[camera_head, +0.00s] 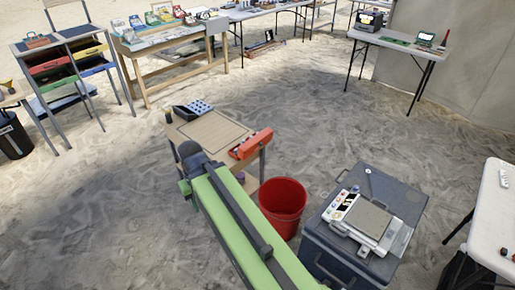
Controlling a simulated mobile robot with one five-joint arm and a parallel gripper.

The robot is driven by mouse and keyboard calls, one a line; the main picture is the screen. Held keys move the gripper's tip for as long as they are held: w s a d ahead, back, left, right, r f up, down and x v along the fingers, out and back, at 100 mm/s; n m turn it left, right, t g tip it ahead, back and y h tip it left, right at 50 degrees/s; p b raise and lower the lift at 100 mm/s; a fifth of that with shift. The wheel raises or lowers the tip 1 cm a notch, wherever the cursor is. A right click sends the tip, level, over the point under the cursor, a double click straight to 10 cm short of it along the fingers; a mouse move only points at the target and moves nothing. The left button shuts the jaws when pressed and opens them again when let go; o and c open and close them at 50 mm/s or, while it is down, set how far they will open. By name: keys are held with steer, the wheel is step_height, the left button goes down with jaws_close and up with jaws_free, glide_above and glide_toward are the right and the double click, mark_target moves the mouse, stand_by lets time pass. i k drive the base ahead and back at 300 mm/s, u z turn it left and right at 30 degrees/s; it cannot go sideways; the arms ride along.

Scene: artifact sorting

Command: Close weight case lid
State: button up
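A small dark case (193,110) with several pale round pieces in it stands at the back of a small wooden table. An orange-red case (250,144) lies at that table's right edge, with small items showing along its side. I cannot tell for sure which one is the weight case, and the lid positions are too small to read. My green arm reaches up from the bottom of the picture toward the table's front left. No gripper fingers show, so their relation to either case is hidden.
The wooden table (212,131) has a bare framed top. A red bucket (282,203) stands right of my arm. A grey chest (322,244) bears a scale (368,219). A white table (492,210) is at the right edge. Open sand lies behind the wooden table.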

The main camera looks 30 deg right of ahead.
mark_target(246, 150)
steer(key=i, duration=1)
steer(key=u, duration=0.05)
